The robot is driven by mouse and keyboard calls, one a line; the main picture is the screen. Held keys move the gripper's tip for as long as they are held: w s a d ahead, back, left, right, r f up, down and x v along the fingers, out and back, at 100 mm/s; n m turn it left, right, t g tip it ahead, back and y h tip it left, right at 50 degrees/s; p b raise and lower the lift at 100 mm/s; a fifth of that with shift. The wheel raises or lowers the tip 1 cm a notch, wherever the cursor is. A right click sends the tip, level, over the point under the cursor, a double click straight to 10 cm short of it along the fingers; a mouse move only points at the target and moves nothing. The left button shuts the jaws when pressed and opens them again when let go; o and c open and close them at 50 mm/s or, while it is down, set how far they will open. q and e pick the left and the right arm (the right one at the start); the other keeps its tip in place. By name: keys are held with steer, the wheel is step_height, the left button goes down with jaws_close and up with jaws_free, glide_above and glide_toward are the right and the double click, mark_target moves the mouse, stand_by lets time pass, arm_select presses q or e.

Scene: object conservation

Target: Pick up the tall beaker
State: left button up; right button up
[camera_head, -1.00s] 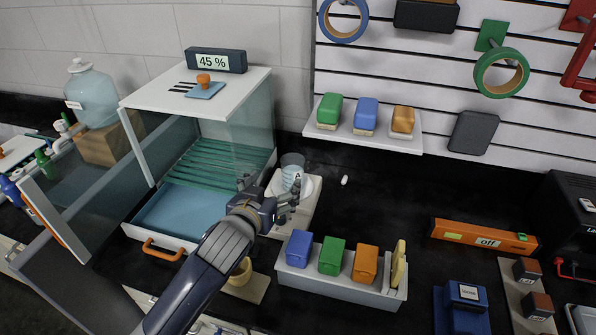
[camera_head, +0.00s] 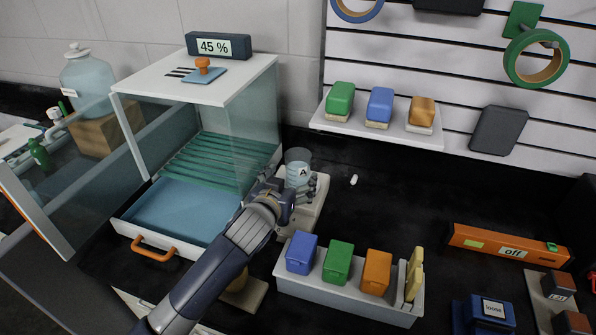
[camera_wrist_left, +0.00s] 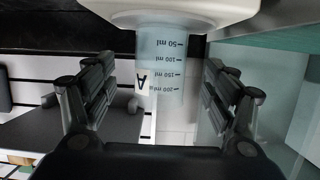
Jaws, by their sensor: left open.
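A clear beaker marked A (camera_head: 298,163) stands upright on a white stand (camera_head: 312,214) right of the glass-sided cabinet. Pale blue liquid shows in its lower part. My left gripper (camera_head: 290,186) is at the near side of the beaker and hides part of the beaker and stand. In the left wrist view the beaker (camera_wrist_left: 164,68), with its ml scale, appears upside down between the two open fingers of the left gripper (camera_wrist_left: 159,80). A gap shows on each side, so the fingers appear apart from it. My right gripper is not in view.
The glass-sided cabinet (camera_head: 150,108) stands close on the left, its blue drawer (camera_head: 183,208) pulled out. A bin with coloured blocks (camera_head: 345,300) is in front.

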mark_target(298, 172)
arm_select(q)
steer(key=shift+f+p+x, duration=0.1)
steer(key=shift+p+x, duration=0.2)
steer(key=shift+x, duration=1.2)
steer(key=shift+f+p+x, duration=0.15)
steer(key=shift+p+x, duration=0.1)
steer(key=shift+x, duration=1.3)
steer(key=shift+s, duration=0.1)
steer(key=shift+a, duration=0.1)
steer(key=shift+c, duration=0.3)
steer(key=c, duration=1.3)
